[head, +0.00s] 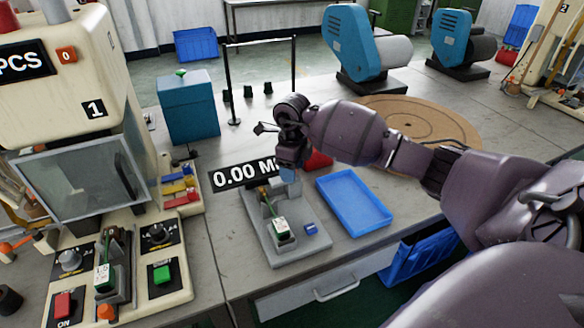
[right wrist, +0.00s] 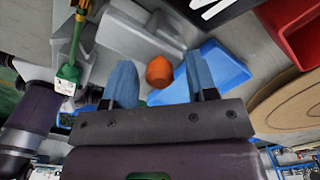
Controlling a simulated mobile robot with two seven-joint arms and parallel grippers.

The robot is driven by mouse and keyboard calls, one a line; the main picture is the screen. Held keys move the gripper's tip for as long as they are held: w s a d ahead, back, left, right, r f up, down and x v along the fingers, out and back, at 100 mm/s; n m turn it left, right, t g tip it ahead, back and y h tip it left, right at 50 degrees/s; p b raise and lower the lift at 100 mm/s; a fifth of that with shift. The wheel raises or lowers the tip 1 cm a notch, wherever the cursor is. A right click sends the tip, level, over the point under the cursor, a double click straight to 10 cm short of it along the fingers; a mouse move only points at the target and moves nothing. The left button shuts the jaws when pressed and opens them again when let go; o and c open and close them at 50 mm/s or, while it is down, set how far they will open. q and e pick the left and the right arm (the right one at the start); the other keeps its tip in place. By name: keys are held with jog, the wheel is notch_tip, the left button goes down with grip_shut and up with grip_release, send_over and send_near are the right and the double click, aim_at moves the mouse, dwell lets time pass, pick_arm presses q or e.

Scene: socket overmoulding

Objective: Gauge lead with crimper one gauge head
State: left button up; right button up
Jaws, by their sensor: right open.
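A green gauge lead with a white label (head: 282,229) lies on the grey gauge fixture (head: 265,245); it also shows in the right wrist view (right wrist: 68,78). The black display (head: 235,177) behind reads 0.00, its right end hidden. My right gripper (head: 289,173) is over the fixture's back end. In the right wrist view its blue fingers (right wrist: 162,85) are apart, with an orange knob (right wrist: 159,71) seen between them; contact cannot be told. A similar green part with a label (head: 102,277) sits upright on the crimper (head: 165,275) at left. My left gripper is out of view.
A blue tray (head: 325,188), seemingly empty, lies right of the fixture. A red bin (head: 318,160) stands behind my right gripper. A teal box (head: 188,110), a thin black frame (head: 228,85) and a round brown board (head: 440,125) stand farther back. A small blue button (head: 310,228) is beside the lead.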

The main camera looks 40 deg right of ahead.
aim_at(275, 180)
grip_shut()
jog(key=a, duration=0.2)
jog(key=w+a, duration=0.1)
jog(key=a, duration=0.1)
jog(key=shift+a, duration=0.2)
grip_release()
jog(key=shift+w+a, duration=0.1)
jog(key=shift+a, duration=0.1)
jog(key=shift+d, duration=0.1)
